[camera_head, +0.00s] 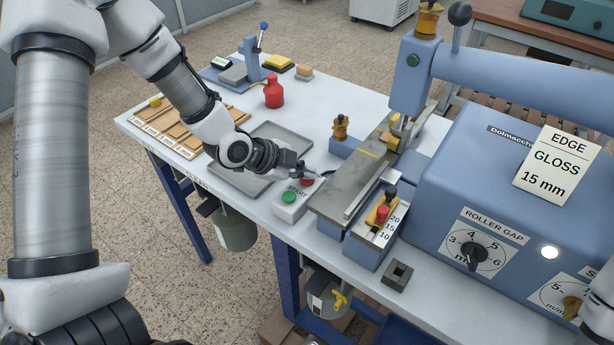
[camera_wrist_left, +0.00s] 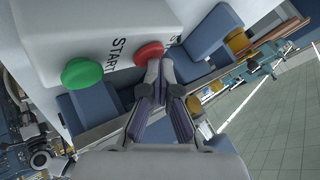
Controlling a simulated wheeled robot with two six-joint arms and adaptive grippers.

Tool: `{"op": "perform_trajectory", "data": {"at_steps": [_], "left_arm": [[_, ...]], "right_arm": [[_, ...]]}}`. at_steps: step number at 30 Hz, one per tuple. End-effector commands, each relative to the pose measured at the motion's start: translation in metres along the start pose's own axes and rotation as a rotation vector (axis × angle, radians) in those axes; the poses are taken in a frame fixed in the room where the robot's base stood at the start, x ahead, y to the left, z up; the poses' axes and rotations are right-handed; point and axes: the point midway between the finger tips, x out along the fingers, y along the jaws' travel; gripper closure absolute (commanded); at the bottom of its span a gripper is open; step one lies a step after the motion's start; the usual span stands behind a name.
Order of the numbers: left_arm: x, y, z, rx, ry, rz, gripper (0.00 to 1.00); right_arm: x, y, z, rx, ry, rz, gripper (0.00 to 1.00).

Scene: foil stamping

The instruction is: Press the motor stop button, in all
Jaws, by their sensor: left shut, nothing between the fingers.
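The white control box (camera_head: 293,205) stands at the front edge of the table, beside the press bed. It carries a green START button (camera_head: 288,197) and a red button (camera_head: 307,182), the motor stop. In the left wrist view the green button (camera_wrist_left: 82,73) and red button (camera_wrist_left: 149,54) both show. My left gripper (camera_head: 304,173) is shut and empty, its fingertips (camera_wrist_left: 160,68) right at the red button and partly covering it. I cannot tell whether they touch or press it. My right gripper is not in view.
The blue press (camera_head: 480,150) with its metal bed (camera_head: 350,185) stands right of the box. A grey tray (camera_head: 272,135) lies under my left arm. A red bottle (camera_head: 273,93) and a blue hand-lever stand (camera_head: 252,62) are farther back. A small dark square block (camera_head: 397,275) lies at the front.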

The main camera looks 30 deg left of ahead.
Motion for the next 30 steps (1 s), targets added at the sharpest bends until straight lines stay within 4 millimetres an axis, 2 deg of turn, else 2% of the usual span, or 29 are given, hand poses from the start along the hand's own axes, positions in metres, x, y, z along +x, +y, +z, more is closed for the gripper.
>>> {"op": "perform_trajectory", "data": {"at_steps": [5,14,24,30], "left_arm": [[-0.001,-0.001,-0.001,0.000,-0.001,0.001,1.00],[-0.013,-0.010,-0.009,0.000,0.000,0.001,1.00],[-0.013,-0.010,-0.010,0.000,0.000,0.001,1.00],[-0.026,-0.019,-0.019,0.000,0.000,0.000,1.00]], "right_arm": [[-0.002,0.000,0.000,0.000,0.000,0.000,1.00],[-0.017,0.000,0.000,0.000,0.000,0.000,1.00],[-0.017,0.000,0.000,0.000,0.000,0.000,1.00],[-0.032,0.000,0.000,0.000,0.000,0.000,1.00]]}}
